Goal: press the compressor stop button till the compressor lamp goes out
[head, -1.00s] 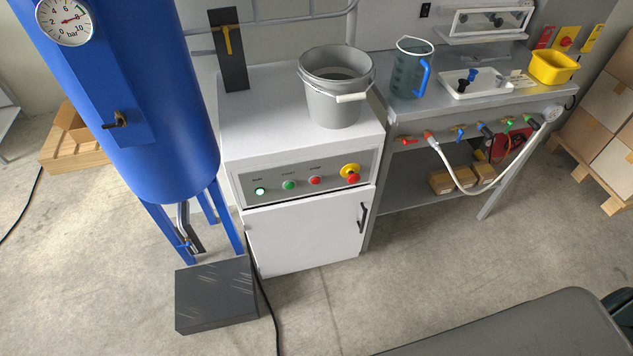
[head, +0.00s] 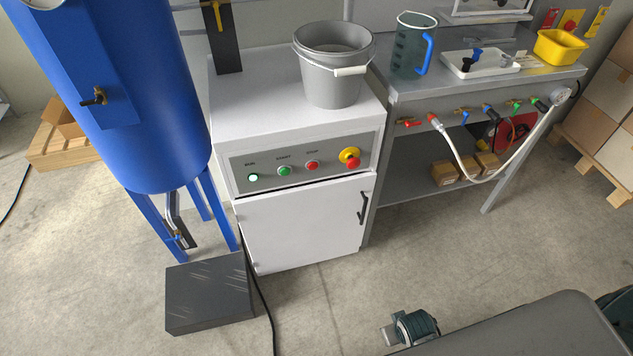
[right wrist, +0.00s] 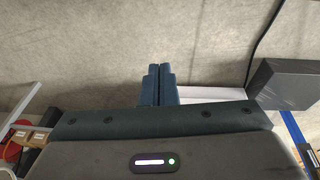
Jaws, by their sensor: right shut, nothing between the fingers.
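The compressor's white cabinet has a grey control panel (head: 330,171). On it, from left to right, are a lit whitish-green lamp (head: 253,177), a green start button (head: 284,171), the red stop button (head: 312,166) and a red mushroom knob on yellow (head: 350,160). My right gripper (head: 388,337) is low at the bottom of the head view, in front of and below the cabinet, well apart from the panel. In the right wrist view its fingers (right wrist: 158,72) are shut and empty. My left gripper is not in view.
A grey bucket (head: 334,80) stands on the cabinet. A blue tank (head: 135,140) is at the left, with a dark box (head: 208,295) on the floor before it. A bench (head: 470,82) with a hanging white hose (head: 462,165) is at the right. Floor before the cabinet is clear.

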